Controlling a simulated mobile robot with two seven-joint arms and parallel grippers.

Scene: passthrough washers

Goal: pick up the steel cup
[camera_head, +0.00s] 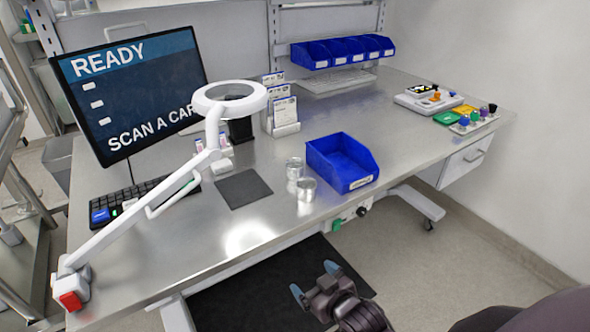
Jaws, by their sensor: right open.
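Two small shiny steel cups stand close together on the metal workbench (370,120), left of a blue bin. The nearer steel cup (306,190) is by the bench's front edge. The other steel cup (294,168) is just behind it and slightly left. I cannot tell which one the task means. My right gripper (314,279) is open and empty in front of the bench, over the dark floor mat, apart from both cups. Its blue-grey fingertips point toward the bench. My left gripper is not in view.
The open blue bin (343,163) stands close to the cups' right. A dark square pad (242,188) lies to their left. A white magnifier lamp (172,182) reaches across the left side. A keyboard (135,198) and monitor (130,88) stand at left. The bench's right middle is clear.

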